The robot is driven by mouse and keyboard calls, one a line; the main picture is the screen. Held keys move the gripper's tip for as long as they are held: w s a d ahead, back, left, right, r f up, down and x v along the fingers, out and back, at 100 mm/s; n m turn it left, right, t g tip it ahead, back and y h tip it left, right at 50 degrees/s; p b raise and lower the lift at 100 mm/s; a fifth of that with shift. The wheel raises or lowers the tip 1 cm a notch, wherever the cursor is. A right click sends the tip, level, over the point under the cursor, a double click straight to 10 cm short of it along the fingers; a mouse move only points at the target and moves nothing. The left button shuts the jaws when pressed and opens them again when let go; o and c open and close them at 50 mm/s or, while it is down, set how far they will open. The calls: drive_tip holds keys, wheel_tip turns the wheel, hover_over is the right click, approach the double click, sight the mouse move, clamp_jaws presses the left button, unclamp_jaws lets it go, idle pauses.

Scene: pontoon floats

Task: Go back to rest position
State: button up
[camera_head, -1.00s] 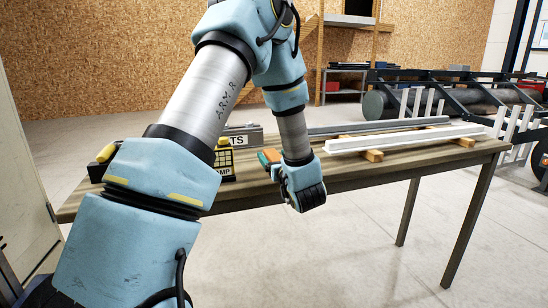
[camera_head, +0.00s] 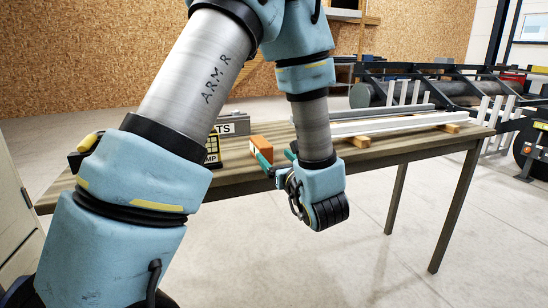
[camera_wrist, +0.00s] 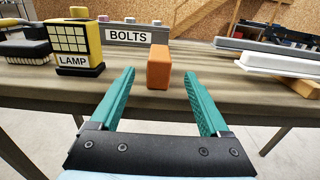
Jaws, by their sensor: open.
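My gripper (camera_wrist: 160,100) is open, with its two green fingers apart and nothing between them in the wrist view. In the head view, my gripper (camera_head: 276,165) is at the table's front edge, partly hidden by my own wrist. An orange block (camera_wrist: 158,68) stands upright on the wooden table (camera_wrist: 215,85), just beyond the fingertips and apart from them. The orange block also shows in the head view (camera_head: 261,148), beside my gripper.
A yellow and black lamp (camera_wrist: 79,45) and a brush (camera_wrist: 25,50) stand left on the table. A grey bin marked BOLTS (camera_wrist: 128,37) is behind. White bars (camera_head: 395,124) lie on wooden blocks (camera_head: 447,128) at the right. Floor in front of the table is clear.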

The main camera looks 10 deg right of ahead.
drive_tip(key=a+n+g+y+p, duration=0.2)
drive_tip(key=a+n+g+y, duration=0.5)
drive_tip(key=a, duration=0.9)
drive_tip(key=s+a+f+n+g+h+p, duration=0.35)
drive_tip(key=s+a+n+g, duration=0.65)
drive_tip(key=s+n, duration=0.5)
drive_tip(key=w+d+r+n+h+p, duration=0.2)
drive_tip(key=n+h, duration=0.4)
drive_tip(key=n, duration=0.5)
wheel_tip(320, 180, up, 2)
drive_tip(key=w+d, duration=0.1)
drive_tip(key=w, duration=0.1)
drive_tip(key=shift+w+d+t, duration=0.25)
drive_tip(key=shift+w+t, duration=0.05)
drive_tip(key=shift+t, duration=0.1)
